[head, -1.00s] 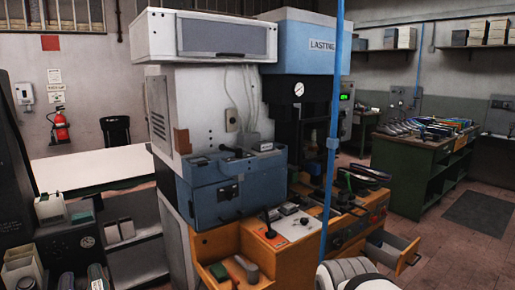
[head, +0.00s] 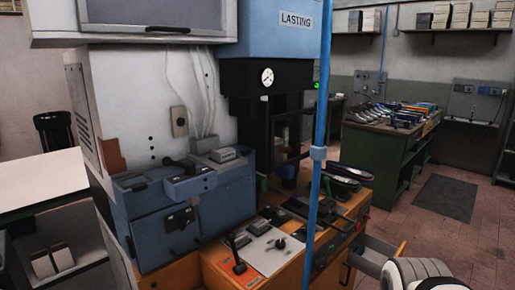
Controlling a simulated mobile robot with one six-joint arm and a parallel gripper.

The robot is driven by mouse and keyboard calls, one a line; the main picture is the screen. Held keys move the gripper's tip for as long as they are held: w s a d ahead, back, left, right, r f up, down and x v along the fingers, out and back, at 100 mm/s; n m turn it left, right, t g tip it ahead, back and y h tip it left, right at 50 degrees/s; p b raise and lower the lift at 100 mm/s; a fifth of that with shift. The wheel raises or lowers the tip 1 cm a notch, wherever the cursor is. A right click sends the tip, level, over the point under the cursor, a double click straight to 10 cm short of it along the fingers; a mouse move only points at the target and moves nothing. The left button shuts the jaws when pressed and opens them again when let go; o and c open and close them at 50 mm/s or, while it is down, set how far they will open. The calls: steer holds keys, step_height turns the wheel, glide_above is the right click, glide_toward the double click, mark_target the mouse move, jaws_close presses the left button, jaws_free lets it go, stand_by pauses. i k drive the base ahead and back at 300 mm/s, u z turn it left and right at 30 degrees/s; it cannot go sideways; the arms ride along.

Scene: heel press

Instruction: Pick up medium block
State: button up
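I cannot tell which thing is the medium block. A small grey box-shaped piece (head: 223,154) sits on top of the blue machine housing (head: 165,225). Several dark flat pieces (head: 275,214) lie on the orange press bench (head: 215,272), too small to make out clearly. A white rounded link of my arm shows at the bottom right. My gripper is not in view.
The press marked LASTING (head: 296,20) stands behind a thin blue post (head: 319,185). An open drawer (head: 375,256) juts out at the bench's right.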

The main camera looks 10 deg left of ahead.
mark_target(222, 153)
steer(key=u, duration=0.05)
steer(key=i, duration=0.7)
steer(key=u, duration=0.55)
steer(key=i, duration=0.55)
steer(key=u, duration=0.55)
